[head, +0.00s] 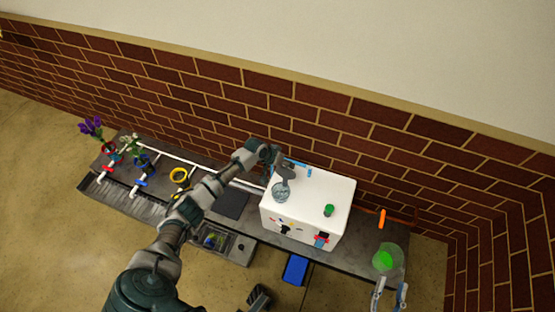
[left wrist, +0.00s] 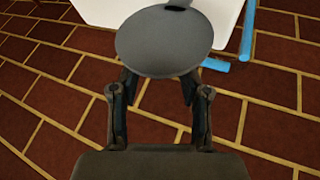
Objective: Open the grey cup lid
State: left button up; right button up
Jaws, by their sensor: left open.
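The grey cup lid (head: 287,173) stands tilted up above a glass cup (head: 281,193) on top of the white box. In the left wrist view the lid (left wrist: 165,40) is a large dark grey disc just beyond my fingertips. My left gripper (head: 270,156) is at the back left edge of the box, close behind the lid. It also shows in the left wrist view (left wrist: 160,88), with its fingers apart and brick wall visible between them. Whether a fingertip touches the lid I cannot tell.
The white box (head: 335,190) carries a green knob (head: 328,210) and a blue bar (head: 298,164) beside the lid. The brick wall (head: 330,100) is close behind. A green container (head: 386,258) stands at right; flowers (head: 92,128) stand at far left.

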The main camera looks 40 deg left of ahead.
pick_arm(q)
jog(key=v, duration=0.9)
jog(key=shift+a+r, duration=0.15)
jog(key=shift+a, duration=0.1)
